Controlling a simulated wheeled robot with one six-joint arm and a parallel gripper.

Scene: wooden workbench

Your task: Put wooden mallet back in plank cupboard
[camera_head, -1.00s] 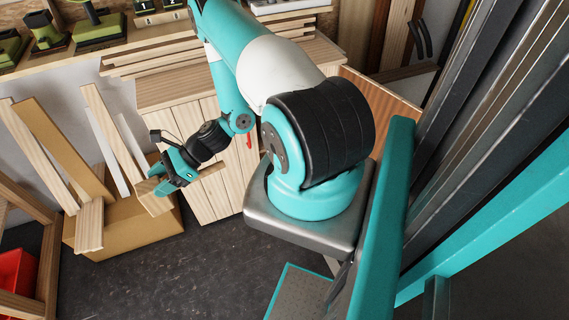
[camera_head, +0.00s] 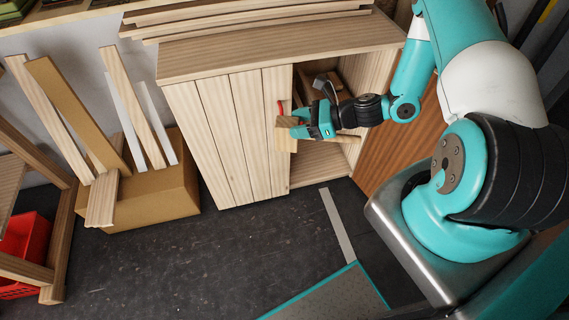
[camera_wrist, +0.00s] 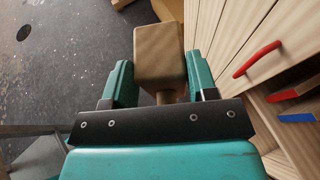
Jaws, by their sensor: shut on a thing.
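The wooden mallet is in my gripper (camera_head: 304,125). In the head view its block head (camera_head: 285,138) sticks out left of the fingers and its handle (camera_head: 348,138) shows on the right. In the wrist view the mallet head (camera_wrist: 158,52) stands just beyond the two teal fingers, with the handle between them. The plank cupboard (camera_head: 225,135) has a closed planked front on the left and an open bay on the right. My gripper holds the mallet in front of this opening, near the red door handle (camera_wrist: 257,58). The arm hides part of the bay.
A cardboard box (camera_head: 155,195) with upright boards stands left of the cupboard. A red crate (camera_head: 25,250) sits at far left. A brown panel (camera_head: 400,155) stands right of the opening. Red and blue-edged items (camera_wrist: 297,118) show inside. The dark floor in front is mostly clear.

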